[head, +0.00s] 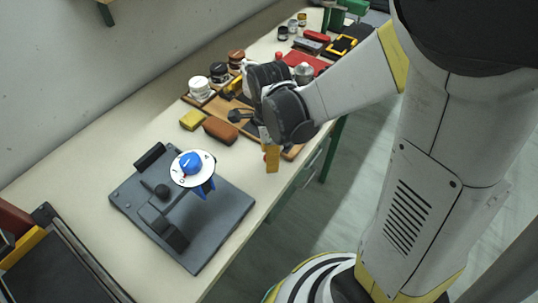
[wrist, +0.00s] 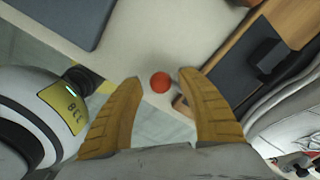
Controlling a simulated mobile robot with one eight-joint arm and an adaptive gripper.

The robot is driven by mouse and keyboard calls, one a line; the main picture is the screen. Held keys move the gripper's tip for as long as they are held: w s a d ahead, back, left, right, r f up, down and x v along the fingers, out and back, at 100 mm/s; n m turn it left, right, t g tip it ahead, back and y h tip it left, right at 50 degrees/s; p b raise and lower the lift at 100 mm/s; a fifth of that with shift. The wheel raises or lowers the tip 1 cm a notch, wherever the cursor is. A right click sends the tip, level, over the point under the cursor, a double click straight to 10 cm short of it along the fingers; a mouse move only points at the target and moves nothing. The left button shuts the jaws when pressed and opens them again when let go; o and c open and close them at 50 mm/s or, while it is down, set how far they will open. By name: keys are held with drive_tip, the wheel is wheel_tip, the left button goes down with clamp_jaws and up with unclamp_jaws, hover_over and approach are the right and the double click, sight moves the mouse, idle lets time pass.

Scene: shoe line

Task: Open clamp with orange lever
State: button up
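My gripper (wrist: 158,80) is open in the wrist view, its two ochre fingers spread apart. A round orange-red knob (wrist: 160,82) sits in the gap between the fingertips, with space on both sides; it looks like the lever's end, but its shaft is not visible. In the head view my gripper (head: 271,157) points down at the front edge of a wooden board (head: 292,152), and my wrist covers most of the clamp area. The clamp body cannot be made out clearly; a dark block (wrist: 250,75) on wood shows in the wrist view.
A grey plate fixture (head: 225,222) with a blue-and-white dial (head: 192,168) stands at the front. A yellow sponge (head: 193,120), a brown block (head: 220,130) and jars (head: 201,88) lie left of my gripper. Floor lies beyond the table's right edge.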

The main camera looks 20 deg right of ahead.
wheel_tip(320, 180, up, 12)
idle(0.5)
idle(0.3)
